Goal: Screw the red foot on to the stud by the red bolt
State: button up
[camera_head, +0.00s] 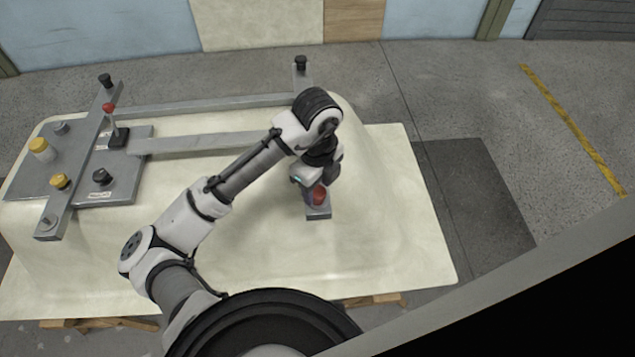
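A red piece (319,195), which looks like the red foot, is at the end of my gripper (316,188). It sits at or just above a small grey block (318,213) on the cream tub shell (385,235). My gripper points down, and its fingers are largely hidden by the wrist, so I cannot tell whether they are closed on the piece. A thin rod with a red knob (109,108) stands at the left on a dark base (118,138). I cannot make out which part is the red bolt or its stud.
A grey plate (125,185) and crossbar (75,175) lie on the shell's left, with yellow caps (59,181) and dark caps (101,176). Grey rails (200,144) run right from there. A black cap (301,62) stands at the back. The shell's right side is clear.

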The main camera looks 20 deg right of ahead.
jog(key=c, duration=0.8)
jog(key=shift+o, duration=0.2)
jog(key=m+b, duration=0.2)
jog(key=m, duration=0.2)
jog(key=shift+f+m+b, duration=0.1)
jog(key=shift+m+b, duration=0.2)
jog(key=m+b, duration=0.2)
jog(key=m, duration=0.3)
jog(key=o, duration=1.1)
jog(key=shift+m, duration=0.4)
notch_tip(320, 180, up, 14)
jog(key=shift+d+r+b, duration=0.1)
jog(key=shift+b, duration=0.3)
